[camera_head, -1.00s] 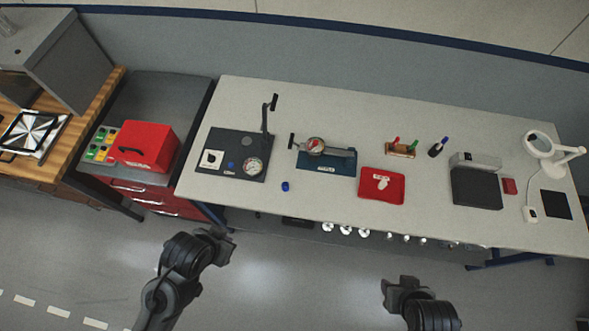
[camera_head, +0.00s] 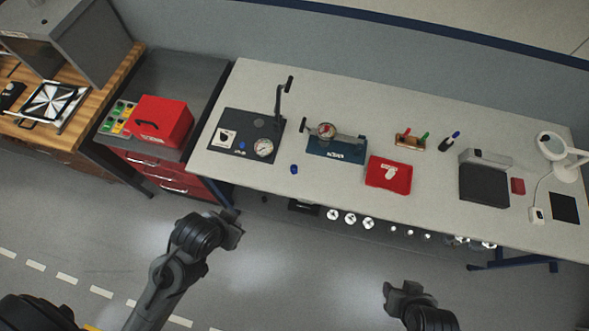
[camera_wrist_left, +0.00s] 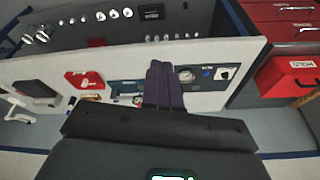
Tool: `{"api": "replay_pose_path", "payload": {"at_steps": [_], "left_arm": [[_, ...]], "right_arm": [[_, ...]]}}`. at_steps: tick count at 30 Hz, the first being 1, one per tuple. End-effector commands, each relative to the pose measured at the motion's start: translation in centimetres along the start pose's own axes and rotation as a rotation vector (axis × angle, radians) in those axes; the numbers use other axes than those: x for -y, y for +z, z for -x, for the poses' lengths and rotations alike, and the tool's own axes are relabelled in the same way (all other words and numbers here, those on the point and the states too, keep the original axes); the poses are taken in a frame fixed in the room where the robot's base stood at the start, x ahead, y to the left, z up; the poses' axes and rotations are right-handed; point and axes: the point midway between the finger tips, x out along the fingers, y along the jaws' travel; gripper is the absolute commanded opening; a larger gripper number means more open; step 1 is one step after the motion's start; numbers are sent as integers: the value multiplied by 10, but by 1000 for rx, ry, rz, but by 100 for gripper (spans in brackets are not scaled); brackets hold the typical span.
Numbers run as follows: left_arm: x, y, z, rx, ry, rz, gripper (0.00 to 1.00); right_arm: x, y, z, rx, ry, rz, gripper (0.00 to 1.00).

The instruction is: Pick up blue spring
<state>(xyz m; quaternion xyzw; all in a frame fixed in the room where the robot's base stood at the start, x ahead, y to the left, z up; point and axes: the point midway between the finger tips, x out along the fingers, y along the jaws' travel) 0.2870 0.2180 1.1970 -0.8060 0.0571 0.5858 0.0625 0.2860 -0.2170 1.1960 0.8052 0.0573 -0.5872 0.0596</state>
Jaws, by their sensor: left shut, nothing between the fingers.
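A small blue piece, which looks like the blue spring (camera_head: 294,169), lies on the bench top near its front edge, between the dark gauge plate and the red tray. I cannot make it out in the left wrist view, where my fingers may cover it. My left gripper (camera_head: 231,226) is in front of the bench, below and left of the blue piece, apart from it. Its fingers (camera_wrist_left: 162,70) are shut and empty. My right gripper (camera_head: 402,292) is in front of the bench at lower right; its jaw opening is too unclear to tell.
The bench (camera_head: 330,85) carries a dark plate with gauge and post (camera_head: 240,125), a blue fixture (camera_head: 338,148), a red tray (camera_head: 388,174), a dark scale-like device (camera_head: 485,185) and a magnifier lamp (camera_head: 558,150). A red box (camera_head: 160,122) stands on the cabinet at left.

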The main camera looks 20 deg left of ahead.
Motion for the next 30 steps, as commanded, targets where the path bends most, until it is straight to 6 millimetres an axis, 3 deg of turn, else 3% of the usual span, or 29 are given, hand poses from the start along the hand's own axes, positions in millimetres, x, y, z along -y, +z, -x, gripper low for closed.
{"api": "replay_pose_path", "payload": {"at_steps": [2, 12, 23, 26, 30], "left_arm": [[0, 0, 0, 0, 0, 0, 9], [0, 0, 0, 1, 0, 0, 61], [0, 1, -1, 3, 0, -28, 61], [0, -3, 0, -16, -1, -110, 61], [-1, -20, -1, -108, -18, -351, 61]], "right_arm": [[0, 0, 0, 1, 0, 0, 43], [-1, 0, 0, 1, 4, 5, 43], [-2, 0, 0, 0, 8, 9, 43], [-2, 0, 0, 0, 8, 9, 43], [-2, 0, 0, -1, 6, 7, 43]]}}
